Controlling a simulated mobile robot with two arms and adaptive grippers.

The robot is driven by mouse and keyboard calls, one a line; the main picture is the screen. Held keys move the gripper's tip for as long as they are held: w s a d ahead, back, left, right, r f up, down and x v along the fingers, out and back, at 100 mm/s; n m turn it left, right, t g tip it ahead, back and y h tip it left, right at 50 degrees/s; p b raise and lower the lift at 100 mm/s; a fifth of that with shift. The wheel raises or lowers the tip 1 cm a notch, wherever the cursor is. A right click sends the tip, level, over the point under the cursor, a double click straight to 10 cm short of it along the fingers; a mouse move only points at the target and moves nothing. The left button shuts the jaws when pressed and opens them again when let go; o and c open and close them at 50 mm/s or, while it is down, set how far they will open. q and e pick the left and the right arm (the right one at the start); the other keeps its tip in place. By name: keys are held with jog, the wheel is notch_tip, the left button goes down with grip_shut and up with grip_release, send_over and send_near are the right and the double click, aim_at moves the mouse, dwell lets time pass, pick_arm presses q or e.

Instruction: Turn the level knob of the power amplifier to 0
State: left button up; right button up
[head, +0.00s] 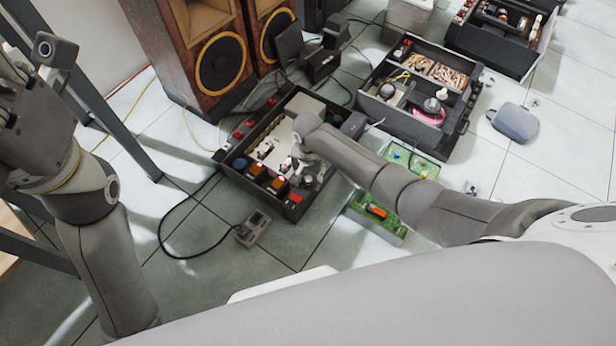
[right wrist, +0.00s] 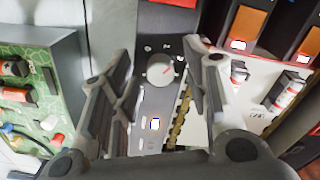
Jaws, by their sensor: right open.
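The power amplifier (head: 228,165) is an open dark chassis on the floor in the head view. My right gripper (head: 304,168) is over the chassis's near right part. In the right wrist view its open, empty fingers (right wrist: 158,58) stand on either side of the knob, apart from it.
Tall wooden speakers (head: 222,62) stand behind the amplifier. Another open chassis (head: 455,135) and green circuit boards (head: 375,210) lie to its right. A small grey box (head: 252,228) with a black cable lies in front. Tiled floor around is partly free.

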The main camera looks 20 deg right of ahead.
grip_shut()
dwell(0.3)
